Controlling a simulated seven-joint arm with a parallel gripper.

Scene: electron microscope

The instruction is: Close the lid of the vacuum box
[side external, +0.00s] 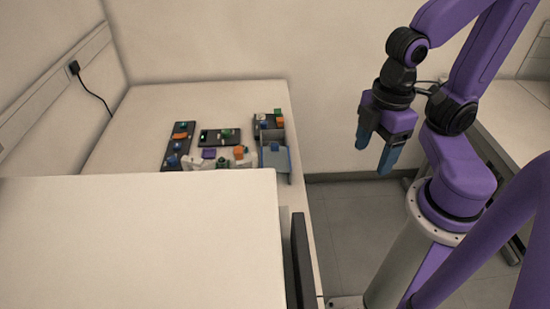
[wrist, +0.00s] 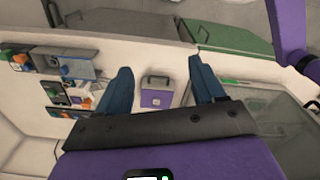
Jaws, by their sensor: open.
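My gripper (side external: 374,158) hangs in the air to the right of the far table, with its blue fingers apart and nothing between them. In the wrist view my gripper (wrist: 160,67) also shows open and empty. A small blue-grey open box (side external: 275,158) stands near the far table's right edge, with an upright grey panel (side external: 290,162) on its right side. A similar blue-grey box (wrist: 76,64) shows at the left of the wrist view. I cannot tell for certain that it is the vacuum box, or which panel is its lid. My gripper is well apart from it.
Dark trays (side external: 180,145) with small coloured parts lie on the far table (side external: 120,125). A large white surface (side external: 140,240) fills the near left. The wrist view shows a handled case with a purple patch (wrist: 155,99) and a green handled case (wrist: 235,38). Floor lies below my gripper.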

